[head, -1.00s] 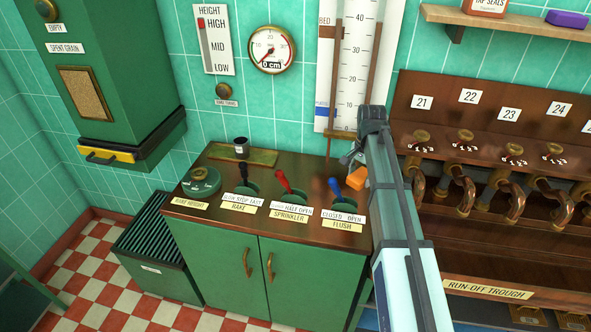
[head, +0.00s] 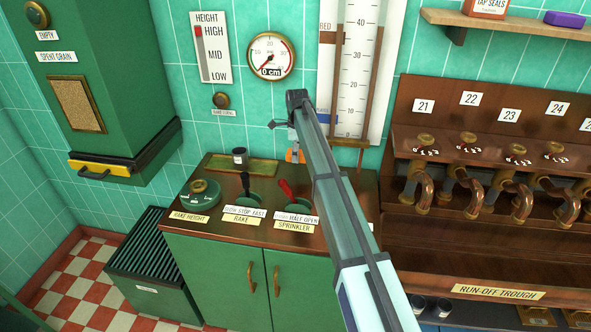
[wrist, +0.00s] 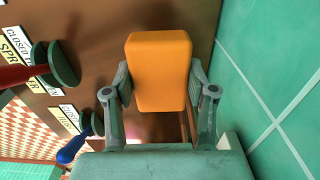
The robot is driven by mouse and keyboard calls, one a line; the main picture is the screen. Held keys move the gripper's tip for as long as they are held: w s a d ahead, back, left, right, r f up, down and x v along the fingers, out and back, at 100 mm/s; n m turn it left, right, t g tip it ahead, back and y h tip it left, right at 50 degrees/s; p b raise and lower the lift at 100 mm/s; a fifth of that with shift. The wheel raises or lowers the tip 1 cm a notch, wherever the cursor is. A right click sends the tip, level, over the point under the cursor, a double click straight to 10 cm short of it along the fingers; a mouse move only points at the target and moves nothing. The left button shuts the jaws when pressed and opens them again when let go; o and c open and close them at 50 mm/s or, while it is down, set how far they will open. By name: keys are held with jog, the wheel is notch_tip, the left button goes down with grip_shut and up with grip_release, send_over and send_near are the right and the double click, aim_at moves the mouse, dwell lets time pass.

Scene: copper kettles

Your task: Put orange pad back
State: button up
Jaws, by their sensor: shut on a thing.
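The orange pad (head: 295,157) is a small block with rounded edges. In the head view it shows below the end of my arm, over the back of the dark counter. My gripper (wrist: 160,88) is shut on the orange pad (wrist: 158,70) in the wrist view, one finger on each side. The pad stands out past the fingertips. In the head view my arm hides part of the gripper.
The blue lever (wrist: 75,148) is close to my gripper. A shelf (head: 505,24) at upper right holds a purple block (head: 565,19).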

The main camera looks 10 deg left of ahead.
aim_at(297, 174)
jog(key=shift+f+p, duration=1)
jog(key=shift+f, duration=2.65)
jog(key=shift+f, duration=0.2)
jog(key=o, duration=1.1)
jog(key=shift+r, duration=0.1)
notch_tip(297, 174, up, 12)
jog(key=b, duration=0.4)
jog(key=shift+r, duration=0.15)
